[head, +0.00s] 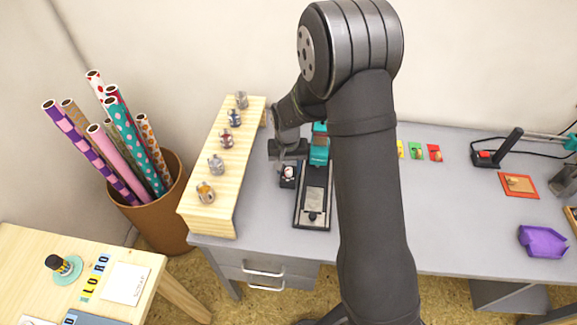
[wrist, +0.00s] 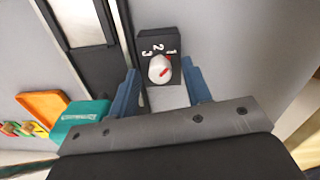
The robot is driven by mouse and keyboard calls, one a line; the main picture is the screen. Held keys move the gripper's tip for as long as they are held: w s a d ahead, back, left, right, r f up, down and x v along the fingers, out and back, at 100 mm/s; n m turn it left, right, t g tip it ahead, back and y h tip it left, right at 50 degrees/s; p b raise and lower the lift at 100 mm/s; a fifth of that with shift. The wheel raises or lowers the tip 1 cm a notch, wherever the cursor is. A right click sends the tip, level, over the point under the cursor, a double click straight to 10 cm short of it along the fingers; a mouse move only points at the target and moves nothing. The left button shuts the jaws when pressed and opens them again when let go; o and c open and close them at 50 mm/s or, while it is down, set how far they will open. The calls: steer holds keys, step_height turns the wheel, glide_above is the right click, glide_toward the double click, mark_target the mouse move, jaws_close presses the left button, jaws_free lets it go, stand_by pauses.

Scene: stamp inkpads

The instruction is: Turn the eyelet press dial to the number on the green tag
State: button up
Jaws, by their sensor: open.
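The eyelet press has a teal head (head: 319,146) and a long dark base (head: 313,207) on the grey desk; it also shows in the wrist view (wrist: 85,25). Its dial is a white knob with a red mark (wrist: 160,69) on a small black box (wrist: 153,43) bearing the numbers 1, 2 and 3. The red mark points to the upper right, toward the 1. In the head view the dial (head: 290,172) is small. My gripper (wrist: 160,67) is open, its blue fingers on either side of the knob with gaps. The green tag (head: 417,152) lies between yellow and red ones; its number is unreadable.
A wooden stand (head: 222,170) with several small stamps is left of the press. A basket (head: 150,215) of paper rolls stands beside the desk. A red-edged pad (head: 519,185) and a purple tray (head: 541,241) lie right; the desk's middle right is clear.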

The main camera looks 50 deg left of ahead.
steer(key=shift+c, duration=0.3)
jaws_close()
steer(key=shift+n, duration=0.3)
steer(key=n, duration=0.3)
steer(key=shift+n, duration=2.6)
steer(key=shift+o, duration=0.3)
jaws_free()
